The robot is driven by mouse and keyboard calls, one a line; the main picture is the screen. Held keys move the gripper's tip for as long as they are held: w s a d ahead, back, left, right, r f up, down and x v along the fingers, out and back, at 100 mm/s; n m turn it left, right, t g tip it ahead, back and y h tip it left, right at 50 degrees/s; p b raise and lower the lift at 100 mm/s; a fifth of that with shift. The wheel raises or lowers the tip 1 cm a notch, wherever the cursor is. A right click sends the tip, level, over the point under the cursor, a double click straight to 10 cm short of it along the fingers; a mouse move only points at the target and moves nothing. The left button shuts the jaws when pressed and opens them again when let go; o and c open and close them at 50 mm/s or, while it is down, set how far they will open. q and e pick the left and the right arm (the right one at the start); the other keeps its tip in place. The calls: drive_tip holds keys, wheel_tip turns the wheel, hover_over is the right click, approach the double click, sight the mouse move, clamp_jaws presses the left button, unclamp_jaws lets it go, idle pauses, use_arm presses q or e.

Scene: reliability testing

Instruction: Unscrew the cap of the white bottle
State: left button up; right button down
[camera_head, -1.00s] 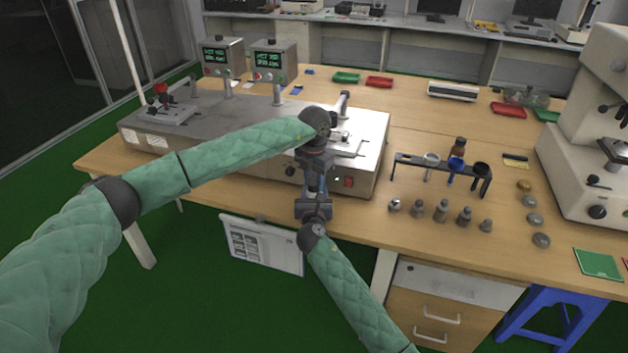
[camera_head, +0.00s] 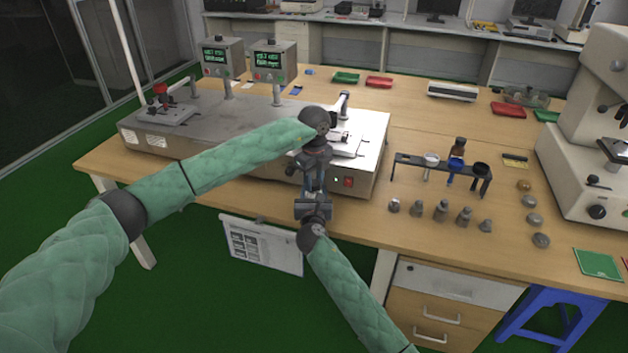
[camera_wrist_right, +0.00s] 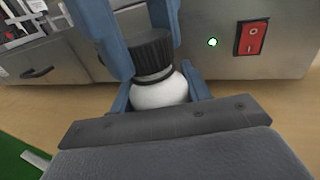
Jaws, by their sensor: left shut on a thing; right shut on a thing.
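The white bottle (camera_wrist_right: 160,92) with its black ribbed cap (camera_wrist_right: 145,56) shows in the right wrist view. My right gripper (camera_wrist_right: 160,104) is shut on the bottle's white body from below. My left gripper (camera_wrist_right: 138,40) is shut on the black cap, its blue fingers coming down from above on both sides. The cap sits on the bottle neck; I cannot tell how loose it is. In the head view my left gripper (camera_head: 314,180) is directly above my right gripper (camera_head: 313,206), near the table's front edge, and the bottle is mostly hidden between them.
A grey machine (camera_head: 260,125) with a red switch (camera_head: 348,182) stands close behind the grippers. The table strip right of the grippers is clear.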

sight(314, 182)
use_arm(q)
drive_tip(key=n, duration=0.5)
drive_tip(key=shift+w+r+n, duration=0.1)
drive_tip(key=shift+n, duration=0.3)
drive_tip(key=shift+a+r, duration=0.1)
drive_tip(key=shift+r, duration=0.35)
drive_tip(key=shift+r, duration=0.35)
drive_tip(key=shift+r, duration=0.3)
drive_tip(key=shift+r, duration=1.95)
use_arm(e)
drive_tip(key=c, duration=0.6)
unclamp_jaws()
